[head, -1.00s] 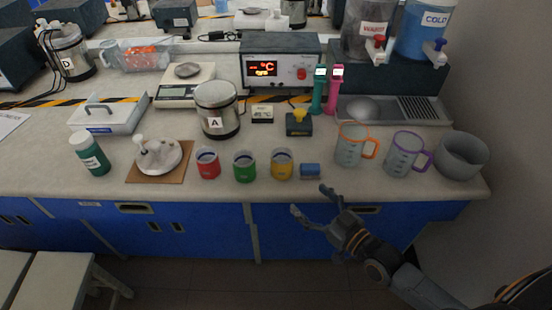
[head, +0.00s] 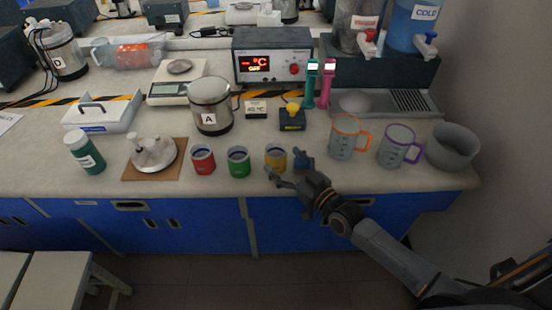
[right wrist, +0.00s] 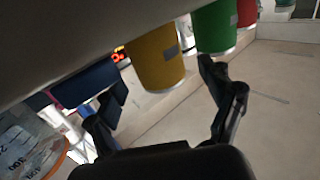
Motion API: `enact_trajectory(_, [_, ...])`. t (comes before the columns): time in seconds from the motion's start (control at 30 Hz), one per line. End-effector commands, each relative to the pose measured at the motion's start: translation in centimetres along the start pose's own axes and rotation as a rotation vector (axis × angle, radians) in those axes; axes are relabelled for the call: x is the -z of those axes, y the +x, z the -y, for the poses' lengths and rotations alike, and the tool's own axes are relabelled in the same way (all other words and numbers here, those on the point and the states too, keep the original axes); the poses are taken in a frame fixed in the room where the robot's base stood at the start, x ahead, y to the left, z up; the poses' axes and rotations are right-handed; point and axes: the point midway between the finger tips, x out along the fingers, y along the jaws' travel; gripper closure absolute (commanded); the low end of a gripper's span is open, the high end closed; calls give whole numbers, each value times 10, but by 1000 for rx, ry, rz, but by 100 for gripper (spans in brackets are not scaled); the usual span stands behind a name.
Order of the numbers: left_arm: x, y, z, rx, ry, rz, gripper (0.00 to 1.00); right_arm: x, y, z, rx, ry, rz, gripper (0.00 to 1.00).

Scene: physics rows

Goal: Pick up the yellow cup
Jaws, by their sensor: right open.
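The yellow cup (head: 275,157) stands on the counter near its front edge, right of the green cup. It also shows in the right wrist view (right wrist: 155,58), ahead of and between the two fingers. My right gripper (head: 286,168) is open and empty, just in front of the cup. My left gripper is not in view.
The green cup (head: 238,161) and red cup (head: 203,159) stand left of the yellow cup. Orange-rimmed (head: 343,138) and purple-rimmed (head: 394,147) measuring jugs stand to the right. A yellow-topped device (head: 292,119) and metal canister A (head: 211,106) stand behind.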

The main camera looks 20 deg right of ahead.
Motion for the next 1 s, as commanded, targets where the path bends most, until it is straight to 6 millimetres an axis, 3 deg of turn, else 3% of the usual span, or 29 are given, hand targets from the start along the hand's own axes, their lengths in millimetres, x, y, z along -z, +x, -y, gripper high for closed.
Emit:
enact_trajectory(0.2, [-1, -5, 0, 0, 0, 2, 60, 3, 33, -1, 0, 1, -2, 19])
enact_trajectory(0.5, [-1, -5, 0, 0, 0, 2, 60, 2, 40, 0, 0, 0, -1, 19])
enact_trajectory(0.57, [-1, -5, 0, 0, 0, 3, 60, 2, 40, 0, 0, 0, -1, 27])
enact_trajectory(0.8, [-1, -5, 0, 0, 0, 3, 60, 2, 40, -1, 0, 0, -1, 76])
enact_trajectory(1.0, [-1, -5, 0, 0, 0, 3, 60, 2, 40, -1, 0, 0, -1, 77])
